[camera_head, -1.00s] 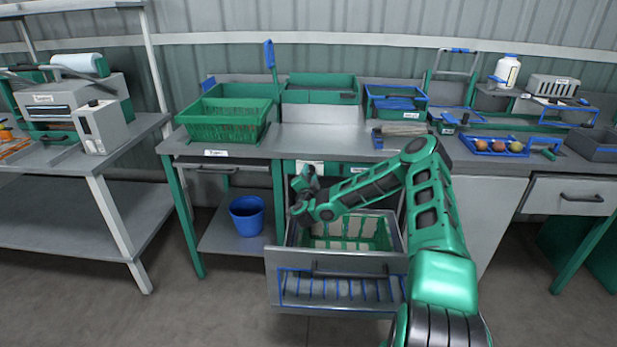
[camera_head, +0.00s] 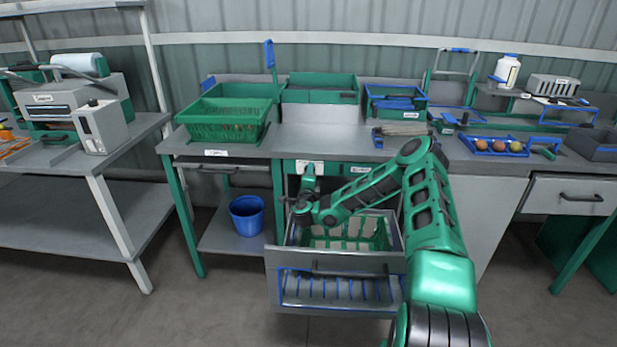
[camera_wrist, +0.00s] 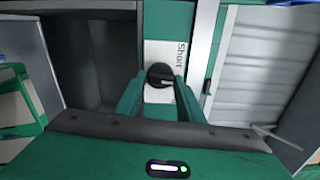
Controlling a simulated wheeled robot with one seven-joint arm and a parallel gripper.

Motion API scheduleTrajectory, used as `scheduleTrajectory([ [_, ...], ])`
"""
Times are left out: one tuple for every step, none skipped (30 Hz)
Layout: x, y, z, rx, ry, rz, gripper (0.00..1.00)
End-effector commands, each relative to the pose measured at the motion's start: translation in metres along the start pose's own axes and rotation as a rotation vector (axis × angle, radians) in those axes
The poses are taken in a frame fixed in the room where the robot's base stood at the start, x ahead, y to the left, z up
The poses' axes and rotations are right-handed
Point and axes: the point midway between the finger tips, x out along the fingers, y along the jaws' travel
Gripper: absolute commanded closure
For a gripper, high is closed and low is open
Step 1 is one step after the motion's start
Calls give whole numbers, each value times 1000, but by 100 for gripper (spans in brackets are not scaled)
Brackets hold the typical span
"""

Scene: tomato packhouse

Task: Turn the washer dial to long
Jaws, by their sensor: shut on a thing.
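The washer dial (camera_wrist: 160,75) is a round black knob in the wrist view, with a light pointer mark low on its face. It sits on a white label plate (camera_wrist: 180,52) that reads "Short". My gripper (camera_wrist: 160,84) is shut on the dial, one green finger on each side. In the head view my gripper (camera_head: 308,176) reaches the green front panel under the worktop and hides the dial. The word "long" does not show.
The washer drawer (camera_head: 335,262) stands open below my gripper, with a green basket (camera_head: 380,238) inside. A blue bucket (camera_head: 247,216) stands on the shelf to the left. Green crates (camera_head: 222,122) and a tray of tomatoes (camera_head: 483,150) sit on the worktop.

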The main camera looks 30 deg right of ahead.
Motion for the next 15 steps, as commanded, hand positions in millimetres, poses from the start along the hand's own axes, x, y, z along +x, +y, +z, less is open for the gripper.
scheduleTrajectory([
  [-1,4,-3,36,4,4,88],
  [-1,4,-3,66,4,4,88],
  [-1,5,-3,104,4,4,88],
  [-1,5,-3,132,5,4,88],
  [-1,5,-3,160,5,4,88],
  [0,5,-3,197,5,4,88],
  [0,5,-3,223,5,4,88],
  [0,5,-4,250,6,4,88],
  [0,6,-4,283,6,4,88],
  [0,6,-4,309,6,4,88],
  [0,6,-4,332,7,4,88],
  [0,6,-4,364,7,4,88],
  [0,6,-4,386,7,4,88],
  [0,6,-4,407,7,4,88],
  [0,7,-4,433,7,4,88],
])
